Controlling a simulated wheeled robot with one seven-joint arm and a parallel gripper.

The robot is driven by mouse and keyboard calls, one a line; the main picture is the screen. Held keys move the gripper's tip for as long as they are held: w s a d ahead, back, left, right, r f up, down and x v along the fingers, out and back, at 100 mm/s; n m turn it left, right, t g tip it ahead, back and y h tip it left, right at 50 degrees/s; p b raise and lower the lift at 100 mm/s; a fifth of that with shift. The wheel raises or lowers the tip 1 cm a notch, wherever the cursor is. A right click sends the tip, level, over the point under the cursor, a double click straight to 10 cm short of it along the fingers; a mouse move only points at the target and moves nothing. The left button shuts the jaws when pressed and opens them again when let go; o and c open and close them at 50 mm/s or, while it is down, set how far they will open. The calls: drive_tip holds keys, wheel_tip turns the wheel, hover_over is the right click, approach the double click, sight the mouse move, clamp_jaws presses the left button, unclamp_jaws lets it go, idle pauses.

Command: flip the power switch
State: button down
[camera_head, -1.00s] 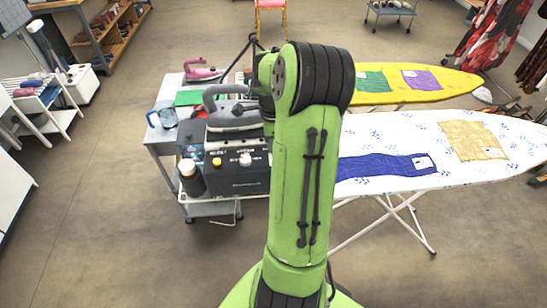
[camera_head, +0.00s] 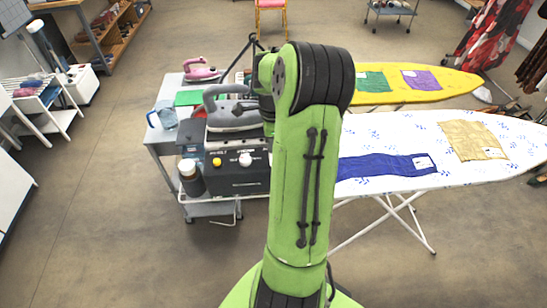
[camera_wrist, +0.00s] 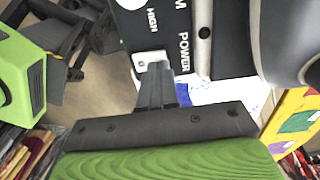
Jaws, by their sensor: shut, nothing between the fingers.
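A dark steam station (camera_head: 232,178) with a yellow knob (camera_head: 217,162) and a white knob (camera_head: 245,160) on its front stands on a cart, left of my arm in the head view. In the wrist view its black panel (camera_wrist: 178,20) carries the words HIGH and POWER. My arm hides the gripper in the head view.
A grey iron (camera_head: 232,115) rests on top of the station. A white ironing board (camera_head: 400,125) and a yellow one (camera_head: 440,82) lie to the right.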

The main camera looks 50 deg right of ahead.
drive_tip(key=shift+f+b, duration=0.75)
drive_tip(key=shift+f, duration=0.2)
idle(0.4)
wheel_tip(320, 180, up, 7)
drive_tip(key=p, duration=0.5)
drive_tip(key=shift+r+p, duration=0.15)
drive_tip(key=shift+p, duration=0.15)
